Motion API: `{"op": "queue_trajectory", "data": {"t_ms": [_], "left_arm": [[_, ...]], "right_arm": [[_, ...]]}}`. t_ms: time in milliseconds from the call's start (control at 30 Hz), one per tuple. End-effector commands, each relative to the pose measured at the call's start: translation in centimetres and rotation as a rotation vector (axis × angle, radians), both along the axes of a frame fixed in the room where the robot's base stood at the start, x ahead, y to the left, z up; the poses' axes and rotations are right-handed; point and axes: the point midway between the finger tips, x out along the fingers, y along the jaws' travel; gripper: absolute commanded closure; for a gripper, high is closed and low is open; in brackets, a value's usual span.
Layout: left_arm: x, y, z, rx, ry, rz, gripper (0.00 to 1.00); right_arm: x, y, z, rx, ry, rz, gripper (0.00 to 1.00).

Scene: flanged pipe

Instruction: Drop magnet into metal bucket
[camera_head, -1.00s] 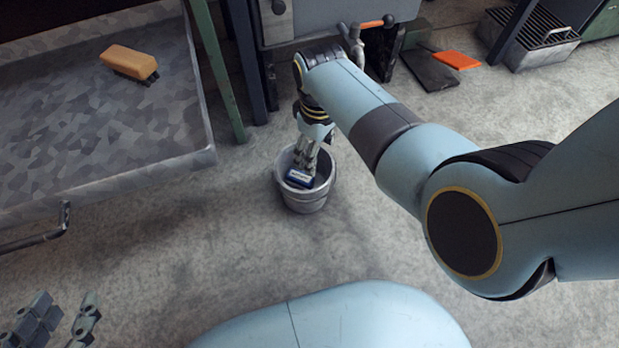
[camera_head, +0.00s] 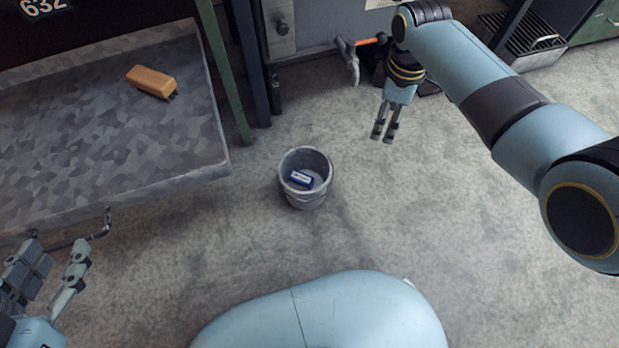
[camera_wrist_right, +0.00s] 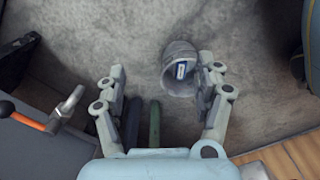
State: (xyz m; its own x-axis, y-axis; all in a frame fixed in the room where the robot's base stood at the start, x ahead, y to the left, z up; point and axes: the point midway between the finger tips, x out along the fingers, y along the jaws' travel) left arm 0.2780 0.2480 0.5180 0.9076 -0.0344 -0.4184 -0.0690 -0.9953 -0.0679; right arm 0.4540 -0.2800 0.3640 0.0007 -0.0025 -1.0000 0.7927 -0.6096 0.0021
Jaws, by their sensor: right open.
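The blue magnet (camera_head: 300,179) with a white label lies inside the grey metal bucket (camera_head: 308,199), which stands upright on the floor. The magnet (camera_wrist_right: 181,70) and the bucket (camera_wrist_right: 178,48) also show in the right wrist view, beyond the fingers. My right gripper (camera_head: 384,138) is open and empty, to the right of the bucket and apart from it. Its spread fingers show in the right wrist view (camera_wrist_right: 160,82). My left gripper (camera_head: 52,278) is at the lower left with its fingers apart and nothing between them.
A grey metal tray table (camera_head: 110,120) at the left holds an orange-brown brush (camera_head: 152,81). A green leg (camera_head: 228,85) stands behind the bucket. An orange-handled hammer (camera_head: 362,43) is by the grey cabinet. The floor around the bucket is clear.

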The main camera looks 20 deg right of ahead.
Motion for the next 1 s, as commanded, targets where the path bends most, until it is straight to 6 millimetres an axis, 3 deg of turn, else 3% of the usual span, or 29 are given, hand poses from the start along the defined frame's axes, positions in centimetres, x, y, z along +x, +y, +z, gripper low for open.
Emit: {"op": "queue_trajectory", "data": {"t_ms": [200,500,700,1000], "left_arm": [[0.5,0.0,2.6,0.000,-0.023,0.000,0.60],[0.9,0.0,5.0,0.001,-0.043,0.000,0.60],[1.0,0.0,5.6,0.000,-0.048,0.000,0.60],[1.0,0.0,5.6,0.000,-0.048,0.000,0.60]], "right_arm": [[-0.9,-3.7,3.8,-0.004,-0.007,0.097,0.30],[-2.2,-7.2,7.8,-0.001,-0.005,0.231,0.30],[-2.6,-8.1,9.0,0.001,-0.004,0.277,0.30],[-2.7,-8.3,9.1,0.001,-0.003,0.286,0.30]]}}
